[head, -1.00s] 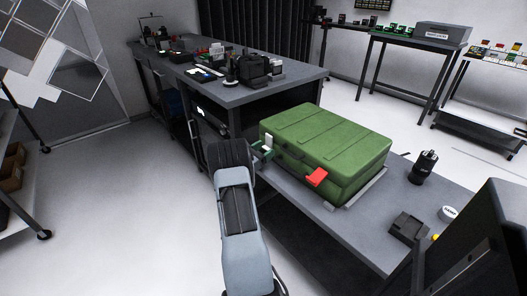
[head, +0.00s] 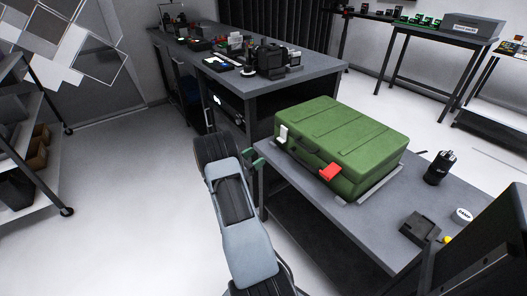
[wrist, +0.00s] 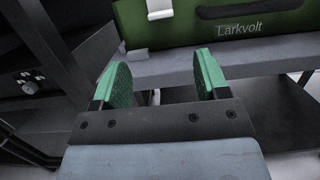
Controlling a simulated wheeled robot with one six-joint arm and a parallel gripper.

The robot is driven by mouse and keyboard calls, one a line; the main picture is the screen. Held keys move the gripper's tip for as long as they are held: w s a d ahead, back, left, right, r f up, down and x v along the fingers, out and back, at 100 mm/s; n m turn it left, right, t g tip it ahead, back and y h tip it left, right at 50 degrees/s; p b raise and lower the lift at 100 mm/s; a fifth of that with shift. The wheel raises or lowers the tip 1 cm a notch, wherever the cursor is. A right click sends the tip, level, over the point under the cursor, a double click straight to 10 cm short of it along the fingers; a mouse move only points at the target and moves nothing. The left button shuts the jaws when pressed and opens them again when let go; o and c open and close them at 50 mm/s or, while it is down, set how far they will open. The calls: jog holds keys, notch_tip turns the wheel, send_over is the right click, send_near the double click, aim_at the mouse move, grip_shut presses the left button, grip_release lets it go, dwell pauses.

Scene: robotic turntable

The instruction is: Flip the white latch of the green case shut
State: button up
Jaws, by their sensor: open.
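The green case (head: 340,138) lies closed-looking on the front table, its handle side facing me. Its white latch (head: 283,134) is on that side near the left end; it also shows at the top edge of the wrist view (wrist: 160,9), partly cut off. I cannot tell whether it is fastened. A red latch (head: 330,172) sits near the right end and sticks outward. My gripper (head: 254,159) is open and empty, apart from the case, left of and lower than the white latch. In the wrist view its green fingers (wrist: 162,65) point toward the table edge below the case.
The table (head: 300,185) edge lies just beyond my fingers. A grey strip (head: 375,186) runs along the case's base. A black cylinder (head: 439,167) and dark block (head: 418,228) stand to the right. Floor at left is free.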

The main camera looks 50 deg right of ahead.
jog(key=shift+v, duration=0.75)
jog(key=s+a+r+m+y+p, duration=0.2)
jog(key=a+r+m+y+p, duration=0.25)
jog(key=r, duration=0.45)
jog(key=s+a+r+m+y+p, duration=0.1)
jog(key=a+r+m+y+p, duration=0.2)
jog(key=a+r+p, duration=0.45)
jog(key=s+a+r+m+t+y+p, duration=0.3)
jog(key=a+r+t+y+p, duration=0.2)
jog(key=a+r, duration=0.5)
jog(key=s+a+r+m+t+y+p, duration=0.3)
jog(key=a+r, duration=0.7)
jog(key=a, duration=0.7)
jog(key=t+y+p, duration=0.2)
jog(key=y+p, duration=0.1)
jog(key=y, duration=0.1)
jog(key=shift+s+r, duration=0.2)
jog(key=shift+s, duration=0.15)
jog(key=shift+m, duration=0.35)
jog(key=shift+c, duration=0.5)
